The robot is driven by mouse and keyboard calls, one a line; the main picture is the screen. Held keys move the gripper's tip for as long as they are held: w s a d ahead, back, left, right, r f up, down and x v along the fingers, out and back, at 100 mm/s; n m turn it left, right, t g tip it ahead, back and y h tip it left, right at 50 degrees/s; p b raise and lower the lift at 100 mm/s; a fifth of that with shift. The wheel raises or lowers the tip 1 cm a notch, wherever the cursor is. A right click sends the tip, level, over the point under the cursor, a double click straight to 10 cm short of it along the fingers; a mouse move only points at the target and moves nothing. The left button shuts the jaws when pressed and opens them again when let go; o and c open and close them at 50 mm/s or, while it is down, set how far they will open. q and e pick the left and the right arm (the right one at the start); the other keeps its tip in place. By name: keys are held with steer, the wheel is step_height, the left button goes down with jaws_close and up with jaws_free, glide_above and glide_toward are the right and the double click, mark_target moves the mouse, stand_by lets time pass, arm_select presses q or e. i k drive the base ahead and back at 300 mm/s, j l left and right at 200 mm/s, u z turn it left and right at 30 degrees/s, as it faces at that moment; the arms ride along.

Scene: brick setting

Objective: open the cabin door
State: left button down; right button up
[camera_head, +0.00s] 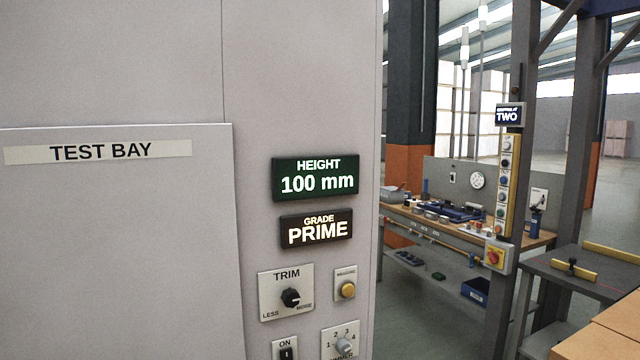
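A grey cabinet front (300,80) fills the left half of the head view, close to me. On it is a flat panel labelled TEST BAY (115,245), which looks like a door and appears shut; no handle shows on its visible part. Its lower and left parts run out of the picture. No thing marked as a cabin door shows. Neither of my grippers is in view.
Beside the panel are a green HEIGHT 100 mm display (316,176), a GRADE PRIME display (317,230), a TRIM knob (291,297) and a yellow button (347,289). A workbench (535,240) and a post with buttons (503,185) stand at right.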

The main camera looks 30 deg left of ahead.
mark_target(117, 242)
steer(key=u, duration=1.95)
